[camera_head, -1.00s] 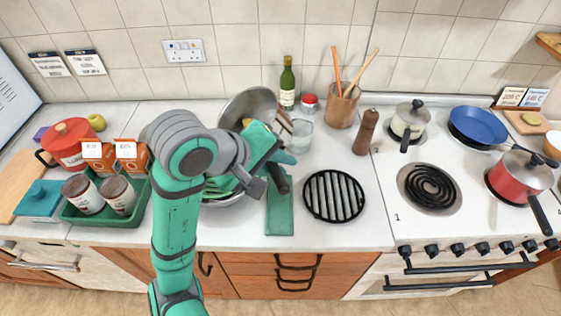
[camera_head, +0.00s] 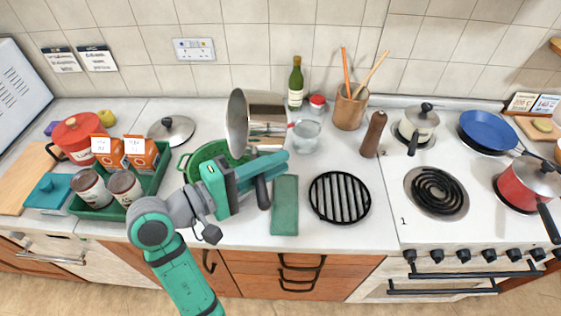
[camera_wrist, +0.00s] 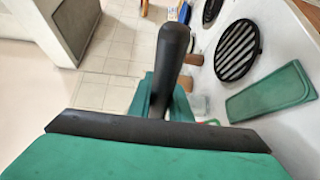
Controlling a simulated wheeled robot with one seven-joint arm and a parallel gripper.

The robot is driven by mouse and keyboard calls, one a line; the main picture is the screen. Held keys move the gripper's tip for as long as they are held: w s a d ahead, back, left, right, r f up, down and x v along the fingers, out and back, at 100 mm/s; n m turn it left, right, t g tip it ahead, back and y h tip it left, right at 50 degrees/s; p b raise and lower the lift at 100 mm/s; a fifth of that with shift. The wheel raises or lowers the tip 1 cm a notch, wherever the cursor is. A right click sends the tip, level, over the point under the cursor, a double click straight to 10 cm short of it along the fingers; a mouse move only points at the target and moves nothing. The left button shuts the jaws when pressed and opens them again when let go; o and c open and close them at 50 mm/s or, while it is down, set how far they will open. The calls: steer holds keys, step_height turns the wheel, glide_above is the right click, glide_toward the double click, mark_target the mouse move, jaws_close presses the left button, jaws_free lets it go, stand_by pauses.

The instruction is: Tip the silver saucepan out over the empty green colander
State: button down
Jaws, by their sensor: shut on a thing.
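The silver saucepan (camera_head: 262,112) is lifted above the counter in the head view, tipped on its side with its open mouth facing left. Its black handle (camera_head: 262,192) points down toward the front. My gripper (camera_head: 256,172) is shut on this handle, which also shows in the wrist view (camera_wrist: 172,60). The green colander (camera_head: 187,164) stands on the counter below and left of the pan. My gripper and the pan hide much of it, so I cannot see what is inside. No contents show falling from the pan.
A green mat (camera_head: 285,222) and a black trivet (camera_head: 340,197) lie to the right. A glass bowl (camera_head: 306,135) and a green bottle (camera_head: 296,84) stand behind. A lid (camera_head: 171,130) lies left of the colander, near a green tray (camera_head: 146,203) with jars and boxes.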

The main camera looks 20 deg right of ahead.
steer(key=s+a+n+t+h, duration=0.1)
steer(key=a+n+t+h, duration=0.3)
steer(key=a+t+h, duration=0.2)
steer(key=a+h, duration=0.2)
steer(key=h, duration=0.1)
steer(key=shift+a+f, duration=0.15)
steer(key=shift+a, duration=0.15)
stand_by(0.6)
stand_by(0.6)
steer(key=shift+r, duration=2)
